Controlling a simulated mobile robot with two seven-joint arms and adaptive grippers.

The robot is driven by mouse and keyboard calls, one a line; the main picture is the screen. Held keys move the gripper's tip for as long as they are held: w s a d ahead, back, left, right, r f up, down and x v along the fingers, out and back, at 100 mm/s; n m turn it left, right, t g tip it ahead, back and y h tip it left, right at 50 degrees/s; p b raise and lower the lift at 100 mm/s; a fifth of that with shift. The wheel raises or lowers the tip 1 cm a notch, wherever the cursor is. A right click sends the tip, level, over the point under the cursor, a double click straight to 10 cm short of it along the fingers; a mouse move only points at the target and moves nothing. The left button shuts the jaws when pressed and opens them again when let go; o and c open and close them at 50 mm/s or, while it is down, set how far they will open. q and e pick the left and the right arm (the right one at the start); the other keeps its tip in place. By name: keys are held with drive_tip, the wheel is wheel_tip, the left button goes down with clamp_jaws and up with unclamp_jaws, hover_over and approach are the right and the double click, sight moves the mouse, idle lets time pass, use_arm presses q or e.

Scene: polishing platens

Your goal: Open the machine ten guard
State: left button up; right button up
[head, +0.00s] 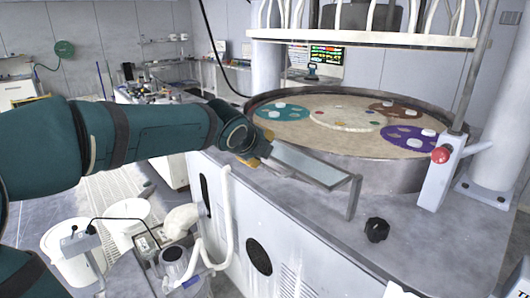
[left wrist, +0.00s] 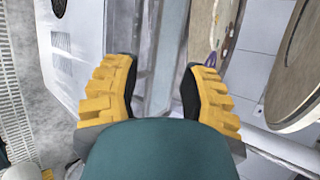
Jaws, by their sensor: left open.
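The machine guard (head: 305,165) is a flat, pale, see-through panel with a grey end post, standing low along the front edge of the polishing machine (head: 300,215). My left gripper (head: 258,158) is at the guard's left end, and my own wrist hides part of it. In the left wrist view the gripper (left wrist: 160,90) has its yellow-padded fingers apart. A pale strip that looks like the guard (left wrist: 158,50) runs between them. I cannot tell whether either finger touches it. My right gripper is out of view.
The round platen (head: 290,128) behind the guard carries coloured discs. A red button (head: 441,155) sits on a post at right, and a black knob (head: 377,229) on the front deck. White buckets (head: 70,245) stand on the floor at lower left.

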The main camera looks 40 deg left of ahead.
use_arm(q)
drive_tip(key=shift+v, duration=2.25)
drive_tip(key=shift+o, duration=0.3)
